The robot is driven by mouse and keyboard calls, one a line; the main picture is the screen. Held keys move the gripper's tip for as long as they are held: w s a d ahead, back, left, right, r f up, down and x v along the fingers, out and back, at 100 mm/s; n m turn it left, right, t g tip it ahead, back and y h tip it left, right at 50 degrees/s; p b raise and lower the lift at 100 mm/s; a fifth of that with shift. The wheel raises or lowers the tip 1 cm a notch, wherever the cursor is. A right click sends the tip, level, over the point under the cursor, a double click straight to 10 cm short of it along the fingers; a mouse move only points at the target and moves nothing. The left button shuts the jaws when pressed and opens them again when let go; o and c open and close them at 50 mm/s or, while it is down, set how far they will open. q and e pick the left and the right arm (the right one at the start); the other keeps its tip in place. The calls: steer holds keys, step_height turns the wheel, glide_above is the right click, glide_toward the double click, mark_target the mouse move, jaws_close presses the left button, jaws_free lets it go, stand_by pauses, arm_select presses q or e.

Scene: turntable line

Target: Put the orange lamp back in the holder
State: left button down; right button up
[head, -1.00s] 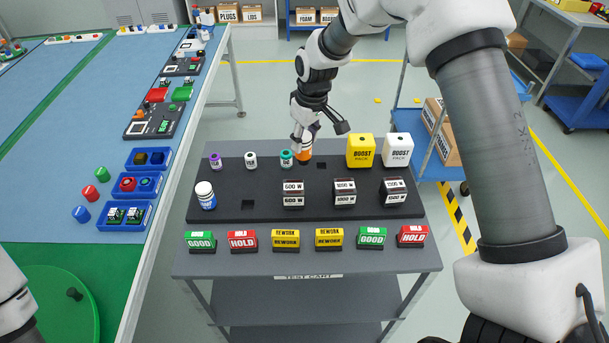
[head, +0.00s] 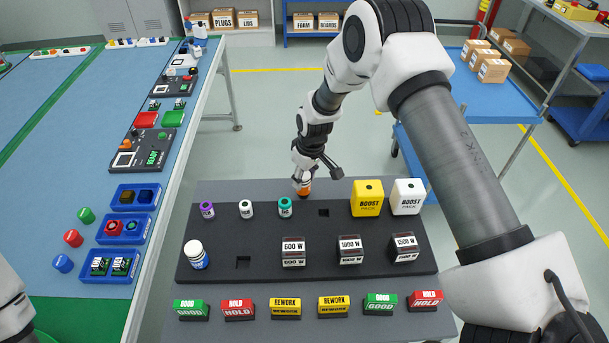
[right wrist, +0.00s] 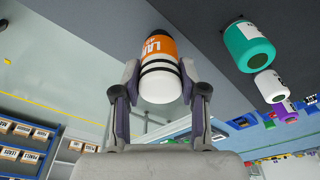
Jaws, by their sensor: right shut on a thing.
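The orange lamp (head: 304,188) is in my right gripper (head: 306,176), by the far edge of the cart, behind the back row of the black holder (head: 215,265). In the right wrist view, the lamp (right wrist: 160,50) shows an orange label, white body, black stripes and a dark far end. The right gripper's fingers (right wrist: 160,88) are shut around its white end. An empty square socket (head: 324,212) is in the holder's back row, right of the teal lamp (head: 285,207). Whether the lamp touches the cart cannot be told. My left gripper is out of view.
White (head: 246,209) and purple (head: 207,210) lamps stand left of the teal one. Yellow (head: 367,198) and white (head: 406,197) boost packs stand right of the empty socket. A second empty socket (head: 243,262) is further forward. Sign blocks line the front.

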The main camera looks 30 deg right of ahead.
steer(key=shift+s+a+r, duration=0.1)
steer(key=shift+s+r, duration=0.05)
steer(key=shift+s, duration=0.3)
steer(key=shift+f+b, duration=0.2)
steer(key=shift+b, duration=0.1)
steer(key=o, duration=1.2)
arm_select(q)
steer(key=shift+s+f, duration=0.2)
arm_select(e)
steer(key=shift+o, duration=0.2)
steer(key=shift+w+f, duration=0.1)
steer(key=shift+w, duration=0.2)
